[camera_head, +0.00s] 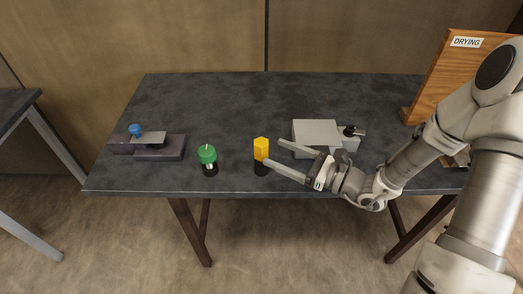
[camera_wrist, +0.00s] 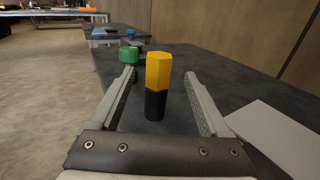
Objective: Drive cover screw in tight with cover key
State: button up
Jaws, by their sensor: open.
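A yellow six-sided handle (camera_head: 261,146) on a black lower part stands upright near the table's front edge. It also shows in the wrist view (camera_wrist: 158,72). A green knob (camera_head: 207,153) on a black base stands to its left, and a blue knob (camera_head: 135,130) sits on a dark block with a grey plate (camera_head: 150,138) farther left. I cannot tell which is the cover key, and no cover screw is clearly made out. My gripper (camera_head: 272,152) is open, its fingers on either side of the yellow handle near their tips, with gaps visible in the wrist view.
A light grey box (camera_head: 316,131) with a small dark fitting stands just behind and right of my gripper. A wooden board marked DRYING (camera_head: 452,75) stands at the right end. The dark table (camera_head: 220,100) is clear at the back. Another table (camera_head: 15,105) is at the left.

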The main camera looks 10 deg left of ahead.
aim_at(260, 145)
jog(key=b+x, duration=0.1)
jog(key=x, duration=0.7)
jog(key=shift+a, duration=0.25)
grip_shut()
